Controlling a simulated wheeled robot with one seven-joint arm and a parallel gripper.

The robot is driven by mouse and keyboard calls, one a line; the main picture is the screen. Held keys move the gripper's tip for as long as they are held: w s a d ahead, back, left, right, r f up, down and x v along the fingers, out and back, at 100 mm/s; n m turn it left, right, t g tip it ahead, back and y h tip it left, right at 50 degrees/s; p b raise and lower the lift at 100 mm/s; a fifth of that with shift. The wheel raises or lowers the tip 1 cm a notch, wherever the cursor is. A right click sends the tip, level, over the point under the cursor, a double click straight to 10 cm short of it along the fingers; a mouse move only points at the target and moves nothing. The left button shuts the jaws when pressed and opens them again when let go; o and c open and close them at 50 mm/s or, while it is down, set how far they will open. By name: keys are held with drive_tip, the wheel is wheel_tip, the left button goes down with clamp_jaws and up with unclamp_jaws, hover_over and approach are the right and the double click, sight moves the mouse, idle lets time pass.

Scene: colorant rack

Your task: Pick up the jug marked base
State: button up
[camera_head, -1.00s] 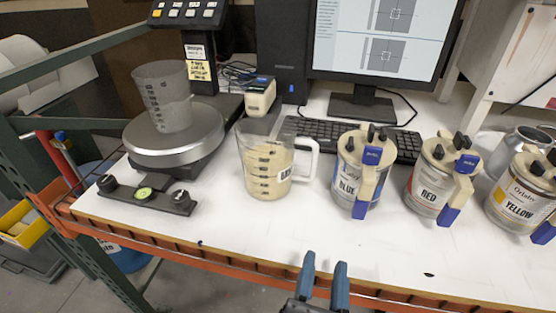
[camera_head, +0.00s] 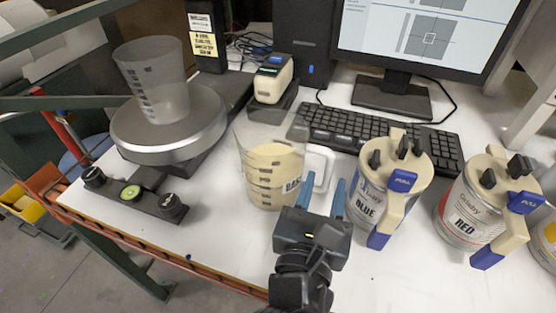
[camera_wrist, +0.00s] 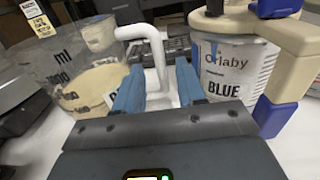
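The clear jug with cream-coloured contents (camera_head: 268,180) stands upright on the white table; its label, partly hidden by my gripper, shows the start of "BASE". Its white handle (camera_head: 321,170) sticks out on the right. My gripper (camera_head: 322,190) is open at the jug's handle side. In the wrist view the jug (camera_wrist: 80,80) is at the left, and the handle (camera_wrist: 150,50) rises between my two blue fingers (camera_wrist: 155,88). The fingers stand apart on either side of the handle's lower upright. I cannot tell whether either finger touches it.
The BLUE can (camera_head: 385,190) stands close to the right of my gripper, with the RED can (camera_head: 480,205) beyond it. A scale (camera_head: 170,135) bearing an empty grey cup (camera_head: 155,80) is at the left. A keyboard (camera_head: 375,135) lies behind the jug.

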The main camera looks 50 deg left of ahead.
sight(328, 173)
drive_tip(key=x, duration=0.4)
drive_tip(key=shift+w+a+r, duration=0.1)
drive_tip(key=shift+w, duration=0.1)
clamp_jaws()
idle(0.8)
drive_tip(key=shift+r, duration=0.1)
idle(0.3)
